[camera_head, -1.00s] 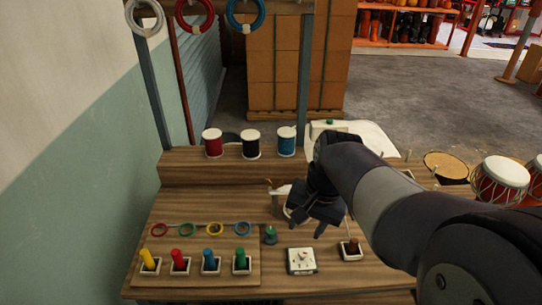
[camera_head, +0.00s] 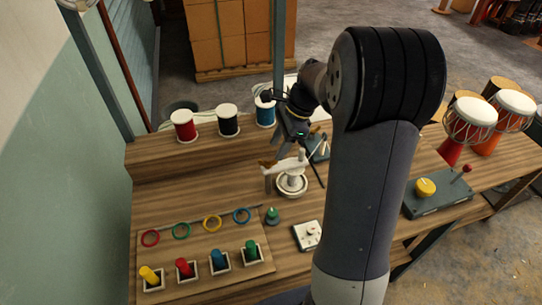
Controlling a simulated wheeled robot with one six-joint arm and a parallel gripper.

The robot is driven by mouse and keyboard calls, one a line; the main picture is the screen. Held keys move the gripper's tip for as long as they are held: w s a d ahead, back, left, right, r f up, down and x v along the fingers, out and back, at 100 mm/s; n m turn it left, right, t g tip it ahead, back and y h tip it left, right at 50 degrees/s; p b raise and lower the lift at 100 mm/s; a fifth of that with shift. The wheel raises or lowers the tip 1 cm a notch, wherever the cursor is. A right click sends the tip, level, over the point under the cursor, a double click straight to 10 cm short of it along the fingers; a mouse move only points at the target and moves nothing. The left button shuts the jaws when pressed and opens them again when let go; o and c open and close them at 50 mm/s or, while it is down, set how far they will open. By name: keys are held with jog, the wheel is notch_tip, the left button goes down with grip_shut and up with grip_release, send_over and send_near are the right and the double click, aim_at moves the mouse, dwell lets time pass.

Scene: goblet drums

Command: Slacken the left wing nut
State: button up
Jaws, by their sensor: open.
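A white fixture (camera_head: 291,183) with a round base and a raised crossbar stands on the wooden bench, left of my arm. A small brown piece (camera_head: 265,163) sits at the left end of its crossbar; it is too small to tell whether it is the left wing nut. My gripper (camera_head: 301,145) is open, just above and behind the fixture's right side. It appears apart from the brown piece. My arm and the dark wrist hide part of the bench behind, and the fingertips are hard to make out.
Red, black and blue spools (camera_head: 228,121) stand on the back ledge. Coloured rings (camera_head: 212,223) and pegs in square holders (camera_head: 219,262) lie at front left. A green knob (camera_head: 272,215) and white dial box (camera_head: 307,236) are near the fixture. Drums (camera_head: 470,119) stand at right.

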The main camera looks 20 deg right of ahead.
aim_at(269, 163)
jog(key=x, duration=0.5)
jog(key=shift+f, duration=0.15)
jog(key=shift+c, duration=0.5)
grip_shut()
jog(key=shift+n+p, duration=0.3)
jog(key=shift+n, duration=0.1)
